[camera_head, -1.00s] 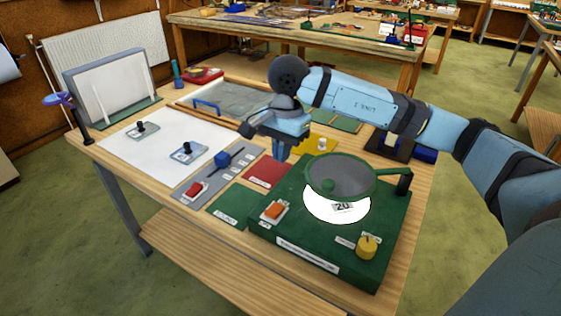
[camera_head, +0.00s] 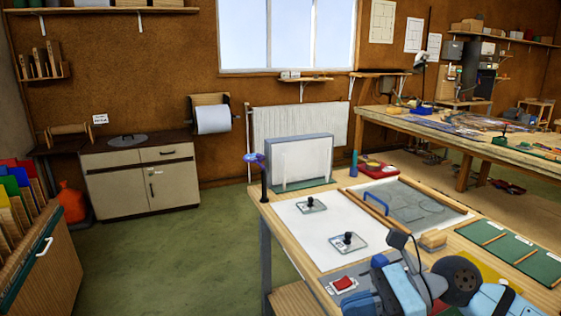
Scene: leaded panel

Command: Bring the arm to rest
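My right arm comes in from the lower right corner. Its light blue and dark grey links end in my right gripper (camera_head: 388,288), low in the view above the grey strip at the front of the workbench (camera_head: 290,240). The gripper is close to the red switch (camera_head: 343,283), to its right. Its fingertips are not clear, so I cannot tell whether it is open or shut. I see nothing held in it. My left gripper is not in view.
The bench carries a white sheet with two black-knobbed glass pieces (camera_head: 348,242), a grey panel with a blue handle (camera_head: 376,203), a wooden block (camera_head: 433,240) and green boards (camera_head: 510,248). Green floor is free between.

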